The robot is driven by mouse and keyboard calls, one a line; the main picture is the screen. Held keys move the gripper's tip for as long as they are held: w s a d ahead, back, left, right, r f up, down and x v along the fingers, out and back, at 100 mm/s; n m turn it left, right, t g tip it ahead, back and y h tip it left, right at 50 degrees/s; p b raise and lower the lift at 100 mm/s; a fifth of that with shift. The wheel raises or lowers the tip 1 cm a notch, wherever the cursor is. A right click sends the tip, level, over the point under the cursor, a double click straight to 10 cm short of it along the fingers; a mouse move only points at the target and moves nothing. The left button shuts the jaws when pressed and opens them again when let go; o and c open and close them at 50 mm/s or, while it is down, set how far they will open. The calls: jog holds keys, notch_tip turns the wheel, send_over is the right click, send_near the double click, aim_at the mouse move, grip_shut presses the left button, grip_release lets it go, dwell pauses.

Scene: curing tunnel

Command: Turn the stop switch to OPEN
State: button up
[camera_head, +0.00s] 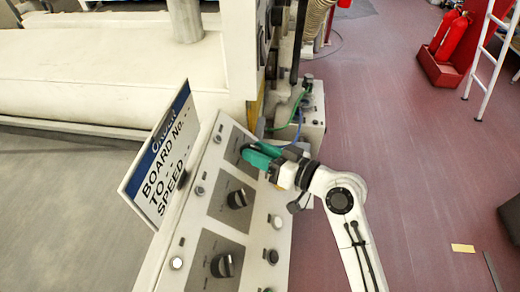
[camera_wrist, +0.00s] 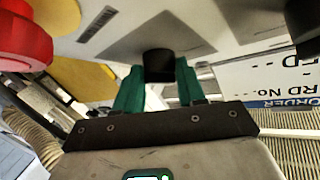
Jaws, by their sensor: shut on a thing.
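A sloped cream control panel (camera_head: 200,219) carries black knobs on dark grey plates. My gripper (camera_head: 258,154), with green fingers, is at the far plate at the top of the panel. In the wrist view its fingers (camera_wrist: 158,85) are shut on a black knob (camera_wrist: 158,64), one on each side. That knob is mostly hidden by the fingers in the head view. Two similar knobs, a middle one (camera_head: 237,199) and a near one (camera_head: 222,265), are clear of my gripper. The plate markings are too small to read, so I cannot tell the switch's position.
An order board sign (camera_head: 158,160) stands along the panel's left edge. A large red knob or button (camera_wrist: 22,42) is close at the wrist view's left. Green and blue cables run just behind my gripper. Red floor (camera_head: 430,170) lies open to the right; a white ladder (camera_head: 485,60) stands beyond.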

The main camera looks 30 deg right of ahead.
jog(key=o, duration=1)
jog(key=shift+o, duration=0.2)
jog(key=shift+s+d+b, duration=0.3)
jog(key=shift+s, duration=0.1)
jog(key=b+v, duration=0.3)
jog(key=v, duration=0.6)
jog(key=shift+s, duration=0.4)
jog(key=shift+d+r, duration=0.1)
jog(key=shift+d, duration=0.05)
